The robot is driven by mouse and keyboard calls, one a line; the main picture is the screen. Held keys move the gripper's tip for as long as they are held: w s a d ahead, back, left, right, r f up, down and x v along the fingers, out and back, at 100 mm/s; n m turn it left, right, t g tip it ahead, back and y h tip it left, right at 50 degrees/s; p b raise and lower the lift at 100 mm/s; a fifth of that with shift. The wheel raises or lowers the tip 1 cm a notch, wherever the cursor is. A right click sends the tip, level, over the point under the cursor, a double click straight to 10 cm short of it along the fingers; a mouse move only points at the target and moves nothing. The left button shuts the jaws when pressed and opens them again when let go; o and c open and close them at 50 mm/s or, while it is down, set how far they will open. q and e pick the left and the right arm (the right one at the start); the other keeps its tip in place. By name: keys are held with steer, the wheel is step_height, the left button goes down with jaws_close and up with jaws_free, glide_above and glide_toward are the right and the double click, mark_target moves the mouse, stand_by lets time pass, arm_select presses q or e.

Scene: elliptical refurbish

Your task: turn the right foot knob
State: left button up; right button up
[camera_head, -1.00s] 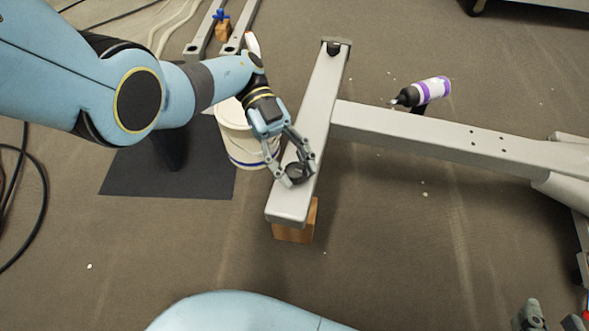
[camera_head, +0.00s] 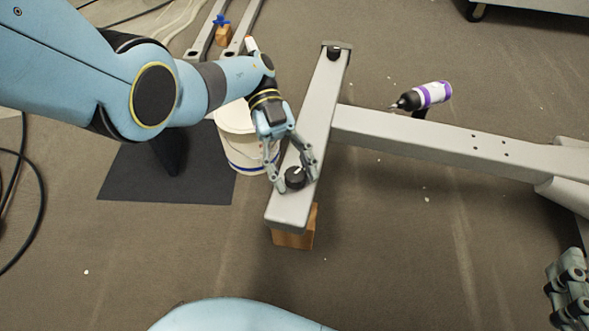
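A round black foot knob (camera_head: 295,178) with a pale mark on top sits on the near end of the grey crossbar (camera_head: 318,125). My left gripper (camera_head: 297,184) reaches down over this end, its two fingers on either side of the knob. The fingers look open, with small gaps to the knob. Another black knob or cap (camera_head: 334,53) is at the far end of the crossbar. My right gripper (camera_head: 568,290) is at the lower right edge, partly cut off, away from the crossbar; its opening is unclear.
A wooden block (camera_head: 295,238) supports the crossbar's near end. A long grey beam (camera_head: 430,138) runs right from the crossbar. A white bucket (camera_head: 236,127) stands left of the crossbar. Near floor is mostly clear.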

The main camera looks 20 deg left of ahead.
arm_select(q)
steer(key=shift+o, duration=1.1)
steer(key=shift+r, duration=0.1)
